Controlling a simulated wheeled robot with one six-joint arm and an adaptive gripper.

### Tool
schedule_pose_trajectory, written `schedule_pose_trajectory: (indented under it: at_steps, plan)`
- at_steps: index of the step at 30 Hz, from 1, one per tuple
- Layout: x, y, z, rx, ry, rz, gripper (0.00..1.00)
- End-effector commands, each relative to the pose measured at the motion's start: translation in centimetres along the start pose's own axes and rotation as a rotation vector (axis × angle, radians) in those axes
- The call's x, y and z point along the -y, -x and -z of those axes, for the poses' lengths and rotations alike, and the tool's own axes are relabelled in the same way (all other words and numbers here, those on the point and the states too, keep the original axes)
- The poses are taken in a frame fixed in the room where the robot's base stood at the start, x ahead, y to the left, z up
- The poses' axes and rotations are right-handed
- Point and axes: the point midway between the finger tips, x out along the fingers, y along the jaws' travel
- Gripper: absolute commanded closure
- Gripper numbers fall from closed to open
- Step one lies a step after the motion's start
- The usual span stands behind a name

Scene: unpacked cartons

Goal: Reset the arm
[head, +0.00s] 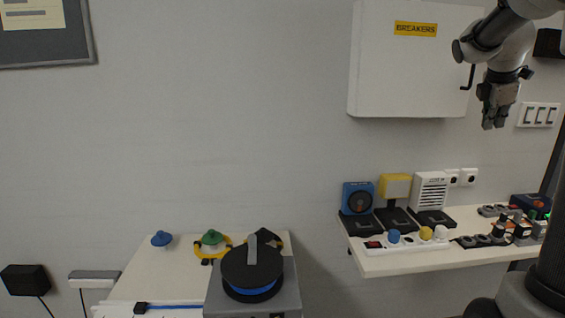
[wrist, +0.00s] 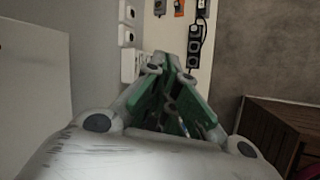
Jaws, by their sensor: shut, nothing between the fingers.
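My gripper (head: 492,124) hangs fingers down at the upper right of the head view, in front of the wall and above the shelf. It is shut and empty. In the wrist view the gripper (wrist: 168,62) shows its green-sided fingers together, pointing toward the shelf. Part of my arm shows above it in the head view, cut off by the top edge.
A white breaker box (head: 400,65) is on the wall just left of my gripper. A white shelf (head: 420,264) below holds several plugs, a power strip and small devices. A lower-left table (head: 140,280) carries a black cable reel (head: 250,268). The wall between is bare.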

Motion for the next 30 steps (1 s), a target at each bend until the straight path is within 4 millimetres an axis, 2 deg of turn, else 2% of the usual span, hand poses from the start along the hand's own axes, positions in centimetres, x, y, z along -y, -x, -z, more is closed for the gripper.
schedule_pose_trajectory:
  at_steps: [1, 5, 8, 9, 12, 15, 17, 19, 24, 30]
  plan:
    - [2.4, 0.3, 1.0, -0.021, -0.17, 0.036, 1.0]
    - [9.5, 1.6, 4.5, -0.056, -0.648, 0.15, 1.0]
    - [16.0, 3.6, 7.7, -0.065, -1.002, 0.249, 1.0]
    - [19.0, 4.6, 9.0, -0.065, -1.139, 0.291, 1.0]
    - [26.1, 6.7, 12.1, -0.066, -1.383, 0.384, 1.0]
    - [31.2, 8.0, 14.0, -0.099, -1.441, 0.429, 1.0]
    - [33.0, 8.6, 14.7, -0.134, -1.419, 0.428, 1.0]
    - [33.9, 9.2, 15.1, -0.174, -1.398, 0.413, 1.0]
    - [33.6, 10.6, 15.5, -0.245, -1.367, 0.374, 1.0]
    - [33.6, 10.7, 15.5, -0.246, -1.366, 0.374, 1.0]
